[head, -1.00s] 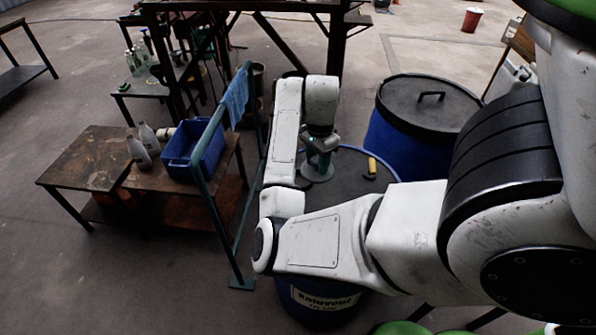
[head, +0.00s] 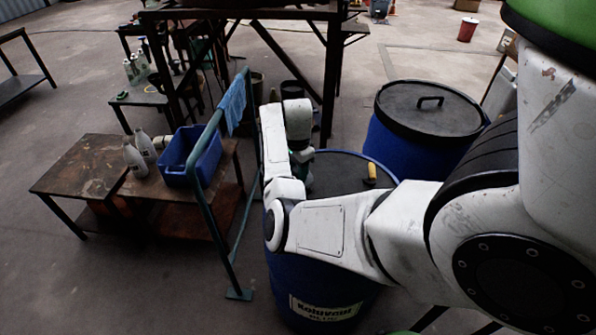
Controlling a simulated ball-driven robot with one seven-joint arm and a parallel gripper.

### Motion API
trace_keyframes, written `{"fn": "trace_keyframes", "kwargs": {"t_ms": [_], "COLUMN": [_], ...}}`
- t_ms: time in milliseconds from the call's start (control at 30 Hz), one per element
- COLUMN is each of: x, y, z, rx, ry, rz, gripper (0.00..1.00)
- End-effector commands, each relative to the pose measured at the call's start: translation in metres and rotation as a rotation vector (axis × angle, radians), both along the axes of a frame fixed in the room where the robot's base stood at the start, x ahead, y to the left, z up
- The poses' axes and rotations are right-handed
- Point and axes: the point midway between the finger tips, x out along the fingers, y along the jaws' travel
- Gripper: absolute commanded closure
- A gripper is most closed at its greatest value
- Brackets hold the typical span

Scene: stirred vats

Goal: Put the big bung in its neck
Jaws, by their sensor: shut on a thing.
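A blue drum (head: 285,278) with a dark grey top (head: 338,172) and a blue rim stands under my arm. My gripper (head: 304,168) is over the left part of this top, mostly hidden by my wrist. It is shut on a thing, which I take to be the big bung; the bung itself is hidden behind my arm. I cannot make out the neck, nor tell whether the bung touches it. A small yellow piece (head: 371,172) stands on the top, right of my gripper and apart from it.
A second blue drum (head: 400,152) with a black handled lid stands behind right. At left, a green rail (head: 215,208) with a blue cloth (head: 232,102) rises beside a low bench (head: 85,168) bearing a blue bin (head: 180,172) and white bottles (head: 134,158).

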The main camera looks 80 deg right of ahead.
Motion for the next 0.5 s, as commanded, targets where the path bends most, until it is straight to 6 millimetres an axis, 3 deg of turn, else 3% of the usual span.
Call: {"fn": "trace_keyframes", "kwargs": {"t_ms": [500], "x": [-0.0001], "y": [0.0000], "z": [-0.0131], "rx": [-0.001], "ry": [-0.001], "rz": [0.000], "gripper": [0.90]}}
